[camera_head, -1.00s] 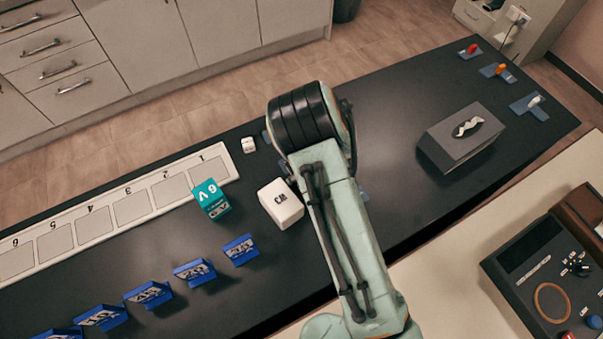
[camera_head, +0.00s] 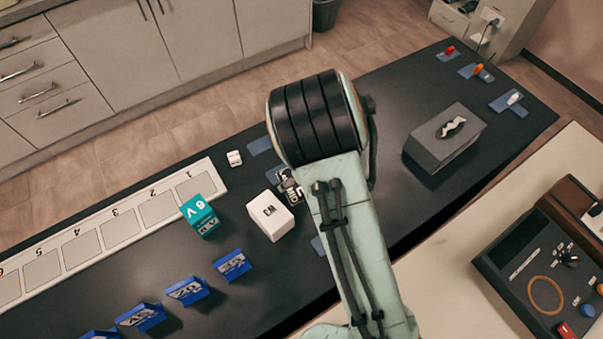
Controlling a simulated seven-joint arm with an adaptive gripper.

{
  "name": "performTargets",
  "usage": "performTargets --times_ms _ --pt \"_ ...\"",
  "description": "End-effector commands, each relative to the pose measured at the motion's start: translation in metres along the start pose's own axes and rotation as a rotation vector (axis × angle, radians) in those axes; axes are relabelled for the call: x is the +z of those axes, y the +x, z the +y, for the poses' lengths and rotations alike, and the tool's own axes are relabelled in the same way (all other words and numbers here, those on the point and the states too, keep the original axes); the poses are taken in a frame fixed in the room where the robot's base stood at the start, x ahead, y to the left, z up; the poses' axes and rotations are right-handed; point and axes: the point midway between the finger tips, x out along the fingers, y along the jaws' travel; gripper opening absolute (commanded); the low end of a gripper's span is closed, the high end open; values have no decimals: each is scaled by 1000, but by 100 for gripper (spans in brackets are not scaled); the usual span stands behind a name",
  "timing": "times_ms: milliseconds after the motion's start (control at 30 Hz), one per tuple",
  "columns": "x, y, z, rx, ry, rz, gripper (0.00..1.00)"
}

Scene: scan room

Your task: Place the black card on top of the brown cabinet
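My arm's dark-banded joint (camera_head: 318,118) covers the area beneath it, so most of my gripper is hidden. No brown cabinet is clearly identifiable. A brown box-like thing (camera_head: 573,212) stands at the right edge, on the pale table beside a dark tray, and is cut off by the frame.
On the black table (camera_head: 385,215) are a white block (camera_head: 271,216), a teal block (camera_head: 200,215), several blue cards (camera_head: 232,264) and a numbered white strip (camera_head: 120,228). A grey box (camera_head: 445,140) stands right of my arm. The dark tray (camera_head: 545,262) holds small items.

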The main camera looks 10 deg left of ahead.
Motion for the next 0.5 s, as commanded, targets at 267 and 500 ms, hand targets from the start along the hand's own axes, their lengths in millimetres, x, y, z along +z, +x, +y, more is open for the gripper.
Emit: performTargets --times_ms 267,500 --pt "-1 -49 0 1 1 3 65" --pt "0 -58 0 0 1 0 65"
